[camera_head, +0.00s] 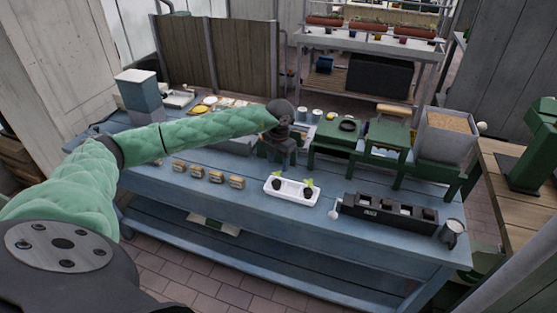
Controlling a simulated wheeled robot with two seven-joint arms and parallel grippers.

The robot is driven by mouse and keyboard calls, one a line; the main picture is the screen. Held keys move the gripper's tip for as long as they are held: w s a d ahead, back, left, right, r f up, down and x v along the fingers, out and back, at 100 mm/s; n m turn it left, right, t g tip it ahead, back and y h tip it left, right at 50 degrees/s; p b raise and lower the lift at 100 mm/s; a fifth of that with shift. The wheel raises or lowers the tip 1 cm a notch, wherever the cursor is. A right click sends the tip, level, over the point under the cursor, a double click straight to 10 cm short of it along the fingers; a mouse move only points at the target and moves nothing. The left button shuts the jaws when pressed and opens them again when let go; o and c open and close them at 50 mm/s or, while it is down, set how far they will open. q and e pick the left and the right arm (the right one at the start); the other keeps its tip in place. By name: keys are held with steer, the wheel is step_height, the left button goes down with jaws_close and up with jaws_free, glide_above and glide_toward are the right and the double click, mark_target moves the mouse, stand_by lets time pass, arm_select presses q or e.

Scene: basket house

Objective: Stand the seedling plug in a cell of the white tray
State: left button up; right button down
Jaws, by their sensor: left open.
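The white tray (292,199) lies near the front edge of the blue bench. Two dark round shapes show in it, a left one (277,185) and a right one (306,193), each with small green leaves at its top; they look like seedling plugs standing in cells. My left gripper (281,162) is open, pointing down over the bench just behind the tray. I see nothing between its fingers, though they are small and dark here. My right gripper is out of view.
A black tray (372,213) with several compartments is to the right, with a metal cup (452,231) at its end. Small blocks (216,177) line the bench at left. Green stands (386,141) and a grey bin (445,147) stand behind.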

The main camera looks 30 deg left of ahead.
arm_select(q)
steer(key=shift+r+b, duration=0.35)
steer(key=shift+r, duration=0.8)
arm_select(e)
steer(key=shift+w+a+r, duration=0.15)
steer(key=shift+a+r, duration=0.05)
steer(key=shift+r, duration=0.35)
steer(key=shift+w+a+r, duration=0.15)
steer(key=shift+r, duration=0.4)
arm_select(q)
steer(key=shift+d, duration=0.15)
